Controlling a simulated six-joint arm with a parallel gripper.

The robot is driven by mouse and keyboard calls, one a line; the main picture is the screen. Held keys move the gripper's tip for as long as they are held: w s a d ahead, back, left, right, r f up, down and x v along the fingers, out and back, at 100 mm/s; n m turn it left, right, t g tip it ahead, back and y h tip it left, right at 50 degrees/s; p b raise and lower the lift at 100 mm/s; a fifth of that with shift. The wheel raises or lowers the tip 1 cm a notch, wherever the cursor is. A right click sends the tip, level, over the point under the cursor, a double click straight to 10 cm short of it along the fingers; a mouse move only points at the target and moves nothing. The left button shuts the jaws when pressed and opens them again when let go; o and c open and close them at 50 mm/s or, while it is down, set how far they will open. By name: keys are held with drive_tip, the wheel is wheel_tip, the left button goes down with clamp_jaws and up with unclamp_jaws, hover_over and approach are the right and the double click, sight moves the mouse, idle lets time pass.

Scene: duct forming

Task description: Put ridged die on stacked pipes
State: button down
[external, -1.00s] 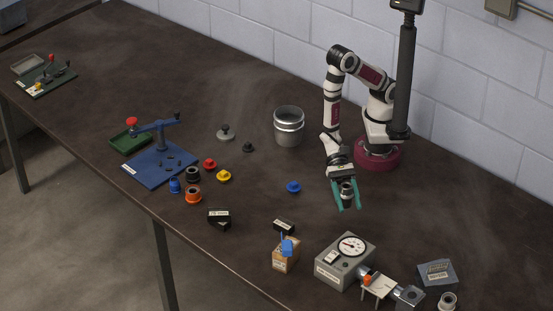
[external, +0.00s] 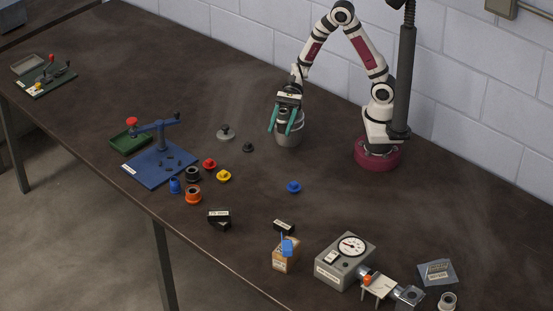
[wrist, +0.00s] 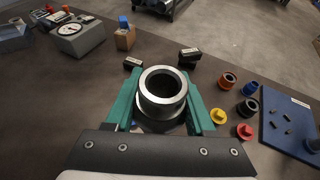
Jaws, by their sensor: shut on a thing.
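The ridged die (wrist: 148,98), a hollow metal ring with a bright rim and a darker wider collar, is between the teal fingers of my gripper (wrist: 163,106). My gripper also shows in the external view (external: 281,130), shut on the die with its fingers pointing down. The stacked pipes (external: 290,138) are a silver-grey upright cylinder near the back of the table. In the external view my gripper overlaps their upper part and hides their top. I cannot tell the exact gap or whether die and pipes touch. The pipes are not clearly seen in the wrist view.
Left of the pipes are a dark knob (external: 248,147) and a grey knob (external: 225,134). Red (external: 209,163), yellow (external: 223,176) and blue (external: 293,187) pieces lie in front. A blue press fixture (external: 150,172) stands left; a gauge box (external: 330,272) stands front right.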

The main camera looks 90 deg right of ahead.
drive_tip(key=s+d+r+m+t+h, duration=0.1)
drive_tip(key=s+d+m+t+h, duration=0.15)
drive_tip(key=d, duration=0.65)
drive_tip(key=s+d+r+m+t+h, duration=0.15)
drive_tip(key=s+d, duration=0.25)
drive_tip(key=d, duration=0.6)
drive_tip(key=s+d+r+m+t+h, duration=0.1)
drive_tip(key=s+d+r+m+t, duration=0.15)
drive_tip(key=d, duration=0.65)
drive_tip(key=shift+m, duration=0.35)
drive_tip(key=w+a+f, duration=0.7)
drive_tip(key=shift+w+a+f, duration=0.1)
drive_tip(key=shift+f, duration=1.05)
drive_tip(key=shift+w+a+f, duration=0.1)
drive_tip(key=shift+f, duration=1)
drive_tip(key=shift+c, duration=1.2)
unclamp_jaws()
drive_tip(key=shift+f, duration=0.1)
